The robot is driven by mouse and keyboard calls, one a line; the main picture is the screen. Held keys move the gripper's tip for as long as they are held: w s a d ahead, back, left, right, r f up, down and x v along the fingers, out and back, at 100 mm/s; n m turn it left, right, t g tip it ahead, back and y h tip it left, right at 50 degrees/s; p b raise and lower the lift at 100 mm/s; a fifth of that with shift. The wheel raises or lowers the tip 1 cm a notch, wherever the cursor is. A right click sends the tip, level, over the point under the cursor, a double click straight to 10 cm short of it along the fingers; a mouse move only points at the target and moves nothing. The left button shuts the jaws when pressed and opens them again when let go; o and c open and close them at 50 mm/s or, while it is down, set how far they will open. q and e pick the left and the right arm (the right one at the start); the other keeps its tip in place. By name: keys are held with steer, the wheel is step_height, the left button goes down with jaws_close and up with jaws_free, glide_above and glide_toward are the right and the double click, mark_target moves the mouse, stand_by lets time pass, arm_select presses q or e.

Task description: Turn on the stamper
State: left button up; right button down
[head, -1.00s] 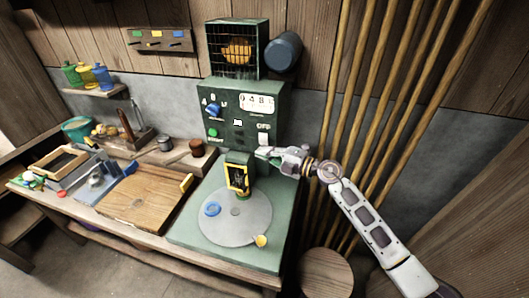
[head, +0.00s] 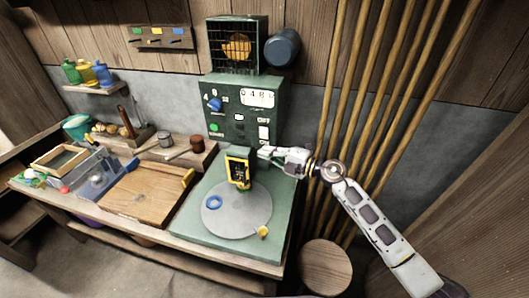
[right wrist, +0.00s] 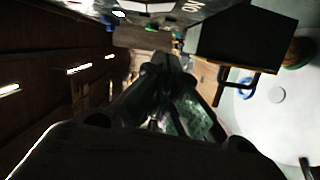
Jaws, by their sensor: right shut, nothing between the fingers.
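The stamper is a dark green machine (head: 240,117) with a control panel on its front. A white rocker switch (head: 264,132) sits on the panel's lower right under an "OFF" label; I cannot tell its position. A green button (head: 215,128) and a blue knob (head: 213,104) are at the panel's left. My right gripper (head: 264,153) is shut and empty, just below the switch, with a small gap showing. In the right wrist view its dark fingers (right wrist: 165,65) point toward the machine, with white lettering beyond. My left gripper is not in view.
A yellow-framed black stamp head (head: 238,171) hangs above a grey round plate (head: 236,209). Wooden poles (head: 365,100) stand right of the machine. A round stool (head: 326,266) is below.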

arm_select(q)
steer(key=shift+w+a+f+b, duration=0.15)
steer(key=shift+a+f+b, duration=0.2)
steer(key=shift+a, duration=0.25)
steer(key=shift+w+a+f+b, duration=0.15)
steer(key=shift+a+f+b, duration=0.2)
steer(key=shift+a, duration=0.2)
arm_select(e)
steer(key=v, duration=0.8)
steer(key=shift+s+d+f, duration=0.15)
steer(key=shift+s+d, duration=0.05)
steer(key=shift+s, duration=0.1)
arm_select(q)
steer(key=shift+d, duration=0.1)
